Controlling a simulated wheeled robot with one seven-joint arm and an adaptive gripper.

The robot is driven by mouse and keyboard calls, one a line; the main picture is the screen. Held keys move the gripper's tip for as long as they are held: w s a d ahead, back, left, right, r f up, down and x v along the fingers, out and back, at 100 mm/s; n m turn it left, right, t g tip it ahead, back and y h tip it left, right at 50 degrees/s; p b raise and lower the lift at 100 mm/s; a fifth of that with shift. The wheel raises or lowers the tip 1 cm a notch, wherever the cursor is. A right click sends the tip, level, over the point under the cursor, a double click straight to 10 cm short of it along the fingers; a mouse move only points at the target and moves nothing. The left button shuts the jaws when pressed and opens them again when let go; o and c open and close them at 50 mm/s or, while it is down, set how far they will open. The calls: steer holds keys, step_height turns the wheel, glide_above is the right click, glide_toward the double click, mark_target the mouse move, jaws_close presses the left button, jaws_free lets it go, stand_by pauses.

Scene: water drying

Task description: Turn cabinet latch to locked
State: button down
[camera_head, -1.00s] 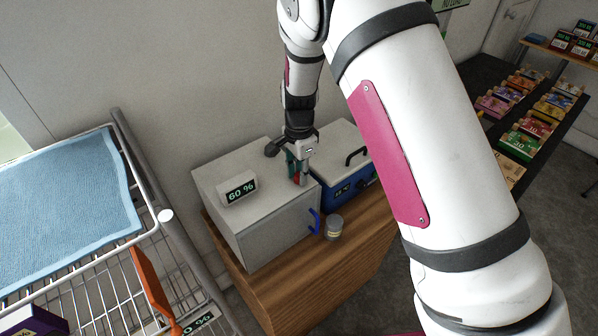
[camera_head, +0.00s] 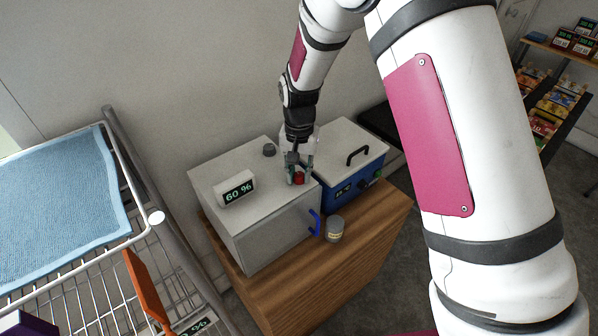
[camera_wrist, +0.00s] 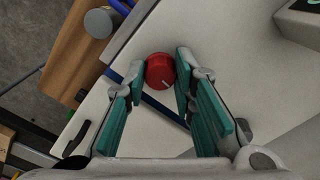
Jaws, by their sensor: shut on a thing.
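The cabinet (camera_head: 270,226) is a grey-white box on a wooden stand, with a blue handle (camera_head: 315,222) on its front. A red round latch knob (camera_head: 299,178) sits on its top near the right edge. In the wrist view the red knob (camera_wrist: 160,71) has a short pale mark on its face. My gripper (camera_head: 299,176) points down over the knob, and in the wrist view its teal-padded fingers (camera_wrist: 158,78) stand on either side of it, closed around it. The knob's base is hidden from view.
A blue box with a pale lid (camera_head: 345,150) stands against the cabinet's right side. A small grey jar (camera_head: 334,229) stands on the wooden stand (camera_head: 350,250). A 60 % display (camera_head: 236,189) and a dark knob (camera_head: 269,150) are on the cabinet top. A wire rack (camera_head: 120,260) stands left.

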mark_target(299, 175)
steer(key=shift+n, duration=0.5)
steer(key=c, duration=1.3)
jaws_free()
steer(key=shift+c, duration=0.2)
step_height(299, 175, up, 12)
